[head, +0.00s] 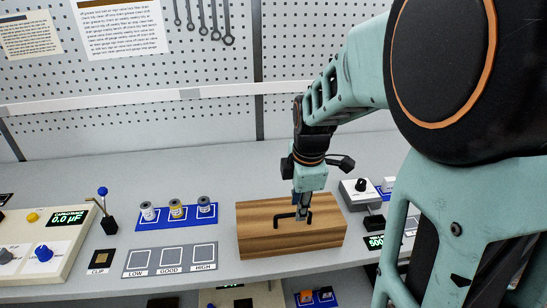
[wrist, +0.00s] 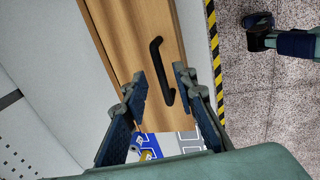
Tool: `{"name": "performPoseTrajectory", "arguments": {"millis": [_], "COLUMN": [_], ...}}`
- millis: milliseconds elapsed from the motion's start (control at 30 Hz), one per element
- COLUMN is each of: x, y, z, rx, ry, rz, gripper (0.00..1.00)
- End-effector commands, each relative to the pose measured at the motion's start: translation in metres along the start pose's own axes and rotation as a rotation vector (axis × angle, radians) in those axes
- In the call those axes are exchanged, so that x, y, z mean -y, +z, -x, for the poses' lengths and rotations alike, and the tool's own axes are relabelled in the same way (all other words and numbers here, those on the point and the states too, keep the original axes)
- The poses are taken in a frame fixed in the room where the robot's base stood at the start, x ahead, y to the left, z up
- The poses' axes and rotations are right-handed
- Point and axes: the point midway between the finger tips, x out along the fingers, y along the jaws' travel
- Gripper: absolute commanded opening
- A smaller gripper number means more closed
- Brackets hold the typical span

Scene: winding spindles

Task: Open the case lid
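The wooden case (head: 265,236) stands on the grey bench with its lid down. It also fills the upper middle of the wrist view (wrist: 120,30). A black bar handle (head: 283,216) is fixed on the case. My gripper (head: 303,208) points down at the handle and partly covers its right part. In the wrist view my gripper (wrist: 160,75) is open, with one finger on each side of the black handle (wrist: 157,62). I cannot tell whether either finger touches the handle or how far above it they are.
Left of the case are a blue holder (head: 177,222) with several small cylinders and a grey LOW/GOOD/HIGH tray (head: 170,261). A capacitance meter (head: 45,238) sits farther left. A small device with a knob (head: 360,193) is close on the right. A pegboard wall stands behind.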

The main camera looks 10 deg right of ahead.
Motion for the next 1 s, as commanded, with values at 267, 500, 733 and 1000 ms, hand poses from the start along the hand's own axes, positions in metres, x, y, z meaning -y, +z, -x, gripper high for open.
{"name": "performPoseTrajectory", "arguments": {"millis": [267, 500, 733, 1000], "x": [0.0, 0.0, 0.0, 0.0], "y": [0.0, 0.0, 0.0, 0.0], "z": [-0.016, -0.016, -0.016, -0.016], "rx": [0.0, 0.0, 0.0, 0.0], "ry": [0.001, 0.001, 0.001, 0.001], "rz": [0.0, 0.0, 0.0, 0.0], "gripper": [0.26, 0.22, 0.0, 0.0]}}
